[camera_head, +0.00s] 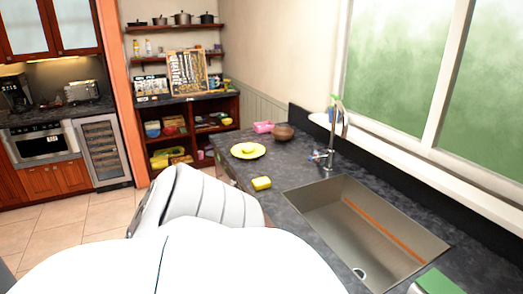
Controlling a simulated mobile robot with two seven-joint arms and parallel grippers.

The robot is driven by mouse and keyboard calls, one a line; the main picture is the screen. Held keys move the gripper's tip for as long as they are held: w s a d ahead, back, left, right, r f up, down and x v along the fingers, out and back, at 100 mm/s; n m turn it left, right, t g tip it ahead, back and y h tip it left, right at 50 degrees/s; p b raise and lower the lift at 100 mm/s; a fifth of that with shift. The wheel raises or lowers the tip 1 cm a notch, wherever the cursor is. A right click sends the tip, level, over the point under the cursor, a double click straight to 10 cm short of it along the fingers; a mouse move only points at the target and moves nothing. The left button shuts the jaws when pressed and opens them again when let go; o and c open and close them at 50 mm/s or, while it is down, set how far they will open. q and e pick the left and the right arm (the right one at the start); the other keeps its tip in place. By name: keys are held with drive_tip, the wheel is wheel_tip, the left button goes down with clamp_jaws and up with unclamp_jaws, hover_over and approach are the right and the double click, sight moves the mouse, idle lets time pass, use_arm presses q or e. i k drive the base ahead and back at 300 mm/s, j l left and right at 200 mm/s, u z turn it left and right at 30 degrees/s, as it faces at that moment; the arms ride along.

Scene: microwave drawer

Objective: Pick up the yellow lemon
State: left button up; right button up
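A yellow plate (236,153) lies on the dark countertop beyond the sink, with a small rounded yellow item (249,148) on it. It may be the lemon, but it is too small to tell for sure. A white arm link of mine fills the lower left and middle and hides part of the counter's near side. Neither of my grippers shows in the view.
The sink (360,225) with a faucet (334,135) takes up the right part of the counter. A brown bowl (283,132) and a pink item (263,127) stand behind the plate. A green item (437,281) is at the lower right. Tiled floor (85,222) is open at left.

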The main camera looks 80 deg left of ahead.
sight(247, 148)
drive_tip(key=u, duration=2.7)
drive_tip(key=i+j+z, duration=0.1)
drive_tip(key=i+j, duration=0.4)
drive_tip(key=i+j+z, duration=0.1)
drive_tip(key=i+j, duration=0.45)
drive_tip(key=i+j+z, duration=0.1)
drive_tip(key=i+j, duration=0.4)
drive_tip(key=i+j+z, duration=0.1)
drive_tip(key=i+j, duration=0.35)
drive_tip(key=j, duration=0.3)
